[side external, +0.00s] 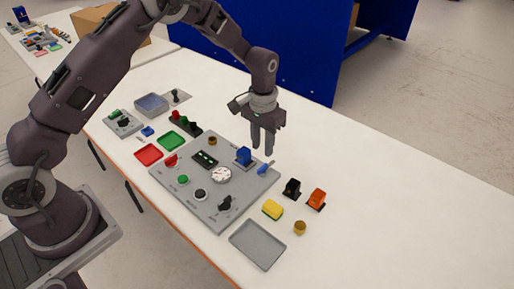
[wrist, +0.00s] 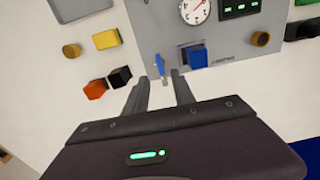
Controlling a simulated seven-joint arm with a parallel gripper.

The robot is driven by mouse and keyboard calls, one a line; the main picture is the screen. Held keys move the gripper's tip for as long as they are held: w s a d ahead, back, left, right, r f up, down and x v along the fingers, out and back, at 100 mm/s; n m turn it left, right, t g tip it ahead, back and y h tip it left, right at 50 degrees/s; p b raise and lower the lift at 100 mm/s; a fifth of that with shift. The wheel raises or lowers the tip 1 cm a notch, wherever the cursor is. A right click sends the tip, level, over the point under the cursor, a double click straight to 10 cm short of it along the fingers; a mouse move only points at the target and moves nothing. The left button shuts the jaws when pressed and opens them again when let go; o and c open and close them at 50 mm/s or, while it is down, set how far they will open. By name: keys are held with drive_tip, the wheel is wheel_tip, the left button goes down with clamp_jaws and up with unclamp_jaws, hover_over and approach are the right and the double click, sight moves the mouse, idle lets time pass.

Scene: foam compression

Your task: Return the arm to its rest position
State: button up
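My gripper (side external: 263,147) hangs pointing down above the far right part of the grey panel (side external: 222,203). In the wrist view my gripper (wrist: 160,88) shows two fingers apart with nothing between them. A small blue lever-like part (side external: 265,168) lies near the fingertips in the picture, at the panel's edge; it also shows in the wrist view (wrist: 159,67). I cannot tell how high the fingertips are above it. A yellow block (side external: 272,209), perhaps the foam, lies on the table right of the panel, apart from the gripper.
The panel carries a blue block (side external: 244,156), a white gauge (side external: 221,175) and several knobs. Black (side external: 292,188) and orange (side external: 316,199) parts, a brass cylinder (side external: 300,228) and a grey tray (side external: 258,244) stand nearby. The table (side external: 410,200) is clear at right. A blue partition (side external: 290,50) stands behind.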

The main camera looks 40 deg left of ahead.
drive_tip(key=s+a+r+t, duration=0.1)
drive_tip(key=s+r, duration=0.5)
drive_tip(key=r, duration=0.5)
drive_tip(key=s+a+r+t, duration=0.1)
drive_tip(key=s+r+t, duration=0.1)
drive_tip(key=s+r, duration=0.65)
drive_tip(key=s+r+t, duration=0.1)
drive_tip(key=s+r, duration=0.2)
drive_tip(key=s, duration=0.6)
drive_tip(key=s+r+t, duration=0.1)
drive_tip(key=s+r, duration=0.2)
drive_tip(key=s, duration=0.5)
drive_tip(key=shift+s+a+t, duration=0.3)
drive_tip(key=shift+s+a, duration=0.05)
drive_tip(key=shift+a, duration=0.1)
